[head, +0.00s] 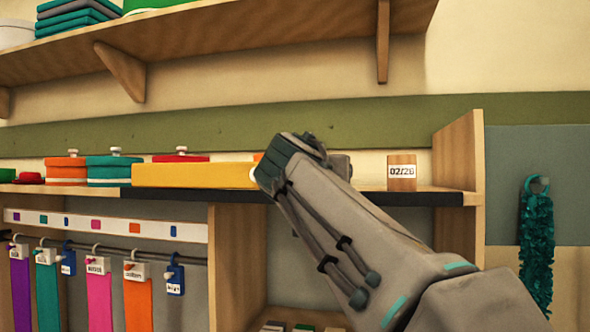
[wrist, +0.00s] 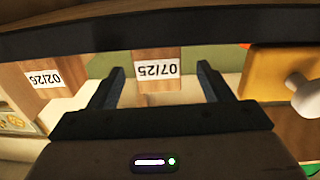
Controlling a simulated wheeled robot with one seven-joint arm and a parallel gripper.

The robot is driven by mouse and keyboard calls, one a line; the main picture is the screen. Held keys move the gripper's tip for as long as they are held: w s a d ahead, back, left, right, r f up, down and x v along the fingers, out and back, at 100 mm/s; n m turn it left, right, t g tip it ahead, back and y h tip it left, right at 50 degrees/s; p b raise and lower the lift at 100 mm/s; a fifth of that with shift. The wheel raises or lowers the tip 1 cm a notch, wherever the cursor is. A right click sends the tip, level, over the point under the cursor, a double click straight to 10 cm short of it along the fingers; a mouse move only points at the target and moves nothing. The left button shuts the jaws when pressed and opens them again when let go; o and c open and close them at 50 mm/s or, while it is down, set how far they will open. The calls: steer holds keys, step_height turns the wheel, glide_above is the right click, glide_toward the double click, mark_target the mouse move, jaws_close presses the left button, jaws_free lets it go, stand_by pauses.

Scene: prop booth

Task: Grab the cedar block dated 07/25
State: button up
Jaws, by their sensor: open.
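The cedar block dated 07/25 (wrist: 157,84) shows in the wrist view, its white date label facing the camera. In that picture it lies between the two dark fingers of my gripper (wrist: 161,70), with space on both sides. The fingers are open and hold nothing. I cannot tell how deep the block sits between them. In the head view my gripper (head: 312,150) is at the shelf, and the arm hides the 07/25 block. Another wooden block, labelled 02/26 (head: 402,185), stands on the shelf to the right; it also shows in the wrist view (wrist: 35,90).
A yellow box (head: 190,176) with a white knob stands left of my gripper on the dark-edged shelf (head: 430,199). Lidded orange (head: 66,172) and teal (head: 108,172) boxes are farther left. A wooden side panel (head: 460,150) closes the right end. An upper shelf (head: 250,35) hangs above.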

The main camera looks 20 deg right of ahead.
steer(key=p+x, duration=0.1)
steer(key=x, duration=0.1)
steer(key=p+x, duration=0.1)
steer(key=x, duration=0.1)
steer(key=shift+d+r+p, duration=0.2)
steer(key=shift+r+p, duration=0.05)
steer(key=shift+p, duration=0.1)
steer(key=shift+w+d+f, duration=0.15)
steer(key=shift+w+d, duration=0.15)
steer(key=shift+w, duration=0.15)
steer(key=c, duration=1.1)
